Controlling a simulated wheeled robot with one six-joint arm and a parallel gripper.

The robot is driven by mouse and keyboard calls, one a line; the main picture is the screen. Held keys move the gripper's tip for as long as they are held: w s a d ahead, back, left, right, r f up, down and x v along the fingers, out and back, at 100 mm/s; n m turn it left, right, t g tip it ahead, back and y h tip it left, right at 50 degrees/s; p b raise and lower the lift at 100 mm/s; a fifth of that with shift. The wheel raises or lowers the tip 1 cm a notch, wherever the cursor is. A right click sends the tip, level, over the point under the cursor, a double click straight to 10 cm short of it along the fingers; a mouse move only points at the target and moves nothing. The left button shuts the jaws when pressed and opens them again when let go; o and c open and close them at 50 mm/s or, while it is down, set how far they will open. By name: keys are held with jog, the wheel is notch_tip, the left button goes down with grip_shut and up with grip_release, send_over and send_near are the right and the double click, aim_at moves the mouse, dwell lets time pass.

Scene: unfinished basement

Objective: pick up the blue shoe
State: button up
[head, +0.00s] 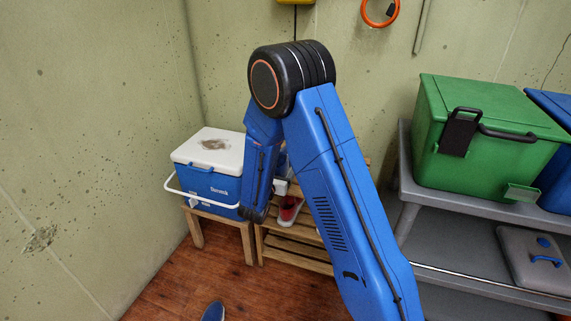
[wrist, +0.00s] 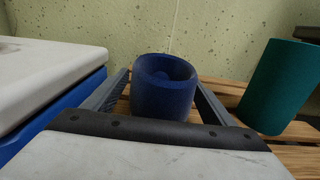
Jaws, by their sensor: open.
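A blue shoe-like thing (head: 213,311) with a pale edge lies on the wooden floor at the bottom of the head view, partly cut off by the frame. My gripper (wrist: 163,88) is open over the slatted wooden rack, far from that floor item. In the wrist view a dark blue round thing with a hollow top (wrist: 164,92) stands between its two spread fingers. It looks more like a cup than a shoe. Whether the fingers touch it I cannot tell. In the head view my arm hides most of the gripper and this blue thing.
A teal cylinder (wrist: 279,85) stands to the right on the slatted rack (head: 295,247). A red item (head: 289,208) also sits there. A blue and white cooler (head: 210,178) is close on the left, on a wooden stand. A grey shelf (head: 455,207) with a green box (head: 480,130) stands right.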

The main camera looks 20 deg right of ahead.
jog(key=shift+w+d, duration=0.15)
jog(key=shift+w, duration=0.1)
jog(key=c, duration=1.5)
jog(key=shift+o, duration=0.2)
